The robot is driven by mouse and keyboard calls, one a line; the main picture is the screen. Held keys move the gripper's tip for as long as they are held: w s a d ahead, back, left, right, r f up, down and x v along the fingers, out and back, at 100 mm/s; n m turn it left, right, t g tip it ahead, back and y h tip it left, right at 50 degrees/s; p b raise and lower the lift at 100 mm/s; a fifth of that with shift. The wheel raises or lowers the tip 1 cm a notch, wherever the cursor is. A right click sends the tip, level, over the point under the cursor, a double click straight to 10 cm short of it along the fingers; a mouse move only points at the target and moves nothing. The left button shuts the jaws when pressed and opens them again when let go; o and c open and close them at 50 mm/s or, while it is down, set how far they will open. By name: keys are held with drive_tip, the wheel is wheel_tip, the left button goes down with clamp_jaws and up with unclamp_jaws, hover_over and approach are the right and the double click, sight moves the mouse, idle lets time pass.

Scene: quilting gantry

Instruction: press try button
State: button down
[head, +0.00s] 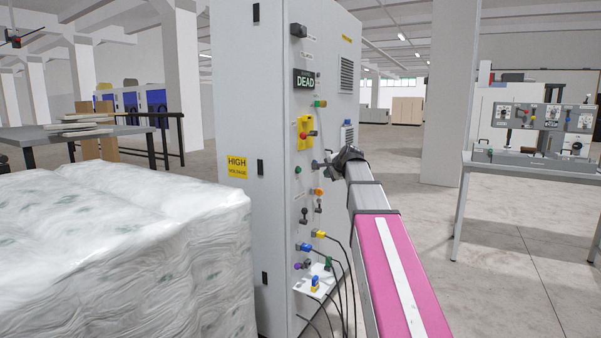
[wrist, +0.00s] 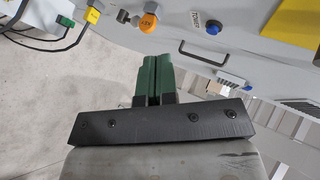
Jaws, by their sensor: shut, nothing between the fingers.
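A tall grey cabinet (head: 235,100) carries several buttons and knobs on its right face. I cannot read which is the try button. In the head view a green button (head: 298,170) and an orange control (head: 317,191) show near my arm's end. In the wrist view an orange control (wrist: 148,23) with a small marking and a blue button (wrist: 212,29) beside a white label show on the panel. My gripper (wrist: 153,78) has green fingers, shut together and empty, pointing at the panel. In the head view the fingers are mostly hidden by my arm.
A red stop button on a yellow plate (head: 304,134) and a DEAD display (head: 305,79) sit higher up. Cables (head: 345,275) hang from plugs below. A black handle (wrist: 205,55) juts from the panel.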

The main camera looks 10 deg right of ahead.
sight(299, 170)
drive_tip(key=shift+a, duration=0.1)
drive_tip(key=w+a, duration=0.5)
drive_tip(key=a, duration=0.2)
idle(0.4)
drive_tip(key=shift+w+a, duration=0.1)
drive_tip(key=shift+w, duration=0.05)
idle(1.7)
drive_tip(key=shift+w+a, duration=0.2)
drive_tip(key=shift+a, duration=0.05)
drive_tip(key=shift+w+a, duration=0.25)
drive_tip(key=shift+a, duration=0.1)
idle(0.9)
idle(0.4)
drive_tip(key=shift+s+d, duration=0.55)
drive_tip(key=shift+d, duration=0.2)
